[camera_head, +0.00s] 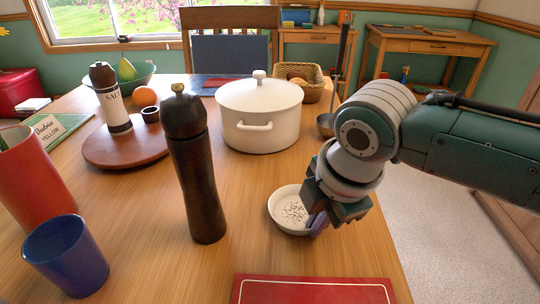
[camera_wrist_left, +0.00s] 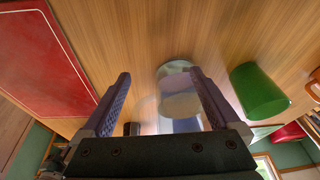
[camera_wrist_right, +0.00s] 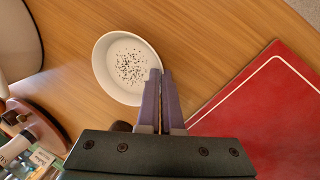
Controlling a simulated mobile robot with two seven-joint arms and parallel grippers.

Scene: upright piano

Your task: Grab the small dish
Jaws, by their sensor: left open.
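The small dish (camera_head: 290,210) is a white round bowl with dark specks inside, on the wooden table near its right edge. My right gripper (camera_head: 322,215) comes down at the dish's right side. In the right wrist view the dish (camera_wrist_right: 122,62) lies at the fingertips, and the right gripper (camera_wrist_right: 162,75) has its purple fingers almost together, one inside and one outside the rim, pinching it. My left gripper (camera_wrist_left: 160,76) is open and empty in the left wrist view, and it does not show in the head view.
A dark pepper mill (camera_head: 198,170) stands left of the dish, and a white pot (camera_head: 258,115) behind it. A red mat (camera_head: 310,291) lies in front. A blue cup (camera_head: 65,255) is at the left. A clear glass (camera_wrist_left: 178,95) and green cup (camera_wrist_left: 258,90) stand beyond my left fingers.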

